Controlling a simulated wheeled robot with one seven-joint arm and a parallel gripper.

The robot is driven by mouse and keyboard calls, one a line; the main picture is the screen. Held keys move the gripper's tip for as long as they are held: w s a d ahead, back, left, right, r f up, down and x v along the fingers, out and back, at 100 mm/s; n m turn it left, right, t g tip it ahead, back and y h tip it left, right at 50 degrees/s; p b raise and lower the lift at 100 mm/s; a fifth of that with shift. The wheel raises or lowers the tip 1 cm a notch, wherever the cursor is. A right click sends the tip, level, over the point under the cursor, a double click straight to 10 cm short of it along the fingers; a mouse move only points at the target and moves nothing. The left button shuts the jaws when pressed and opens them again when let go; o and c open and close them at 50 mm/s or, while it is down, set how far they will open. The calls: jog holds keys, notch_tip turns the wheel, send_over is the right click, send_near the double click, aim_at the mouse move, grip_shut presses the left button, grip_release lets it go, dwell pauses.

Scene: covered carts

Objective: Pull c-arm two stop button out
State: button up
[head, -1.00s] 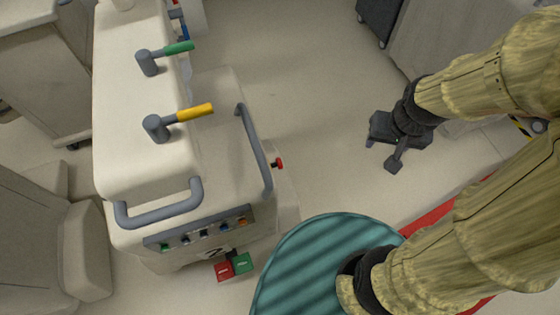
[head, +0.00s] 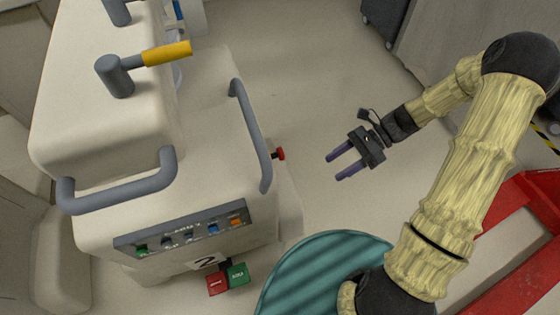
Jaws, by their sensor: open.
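The c-arm two (head: 165,190) is the pale cart at the left with a "2" label low on its front. Its red stop button (head: 279,154) sticks out from the cart's right side, just beyond the grey side handle (head: 250,135). My gripper (head: 333,168) is to the right of the button and apart from it. Its two purple fingers are open and empty and point left, toward the cart's side. The button's red head is in clear view.
A yellow-handled lever (head: 165,54) and a grey front handle (head: 120,190) are on the cart. Red and green pedals (head: 227,279) lie at its foot. A teal striped round surface (head: 318,270) is at the bottom. The floor between gripper and button is clear.

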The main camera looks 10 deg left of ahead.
jog(key=w+f+m+t+y+b, duration=0.1)
jog(key=w+f+m+y+b, duration=0.6)
jog(key=f+m+y, duration=0.2)
jog(key=shift+w+a+f+t+y, duration=0.15)
jog(key=shift+a+f+t+y, duration=0.2)
jog(key=shift+y, duration=0.45)
jog(key=shift+r, duration=0.15)
jog(key=b, duration=0.1)
send_near(280, 153)
jog(key=x, duration=0.3)
jog(key=f+x, duration=0.1)
jog(key=x, duration=0.2)
jog(key=w+x, duration=0.1)
jog(key=x, duration=0.2)
jog(key=shift+s+a+f, duration=0.1)
jog(key=shift+a+f, duration=0.1)
jog(key=shift+a, duration=0.4)
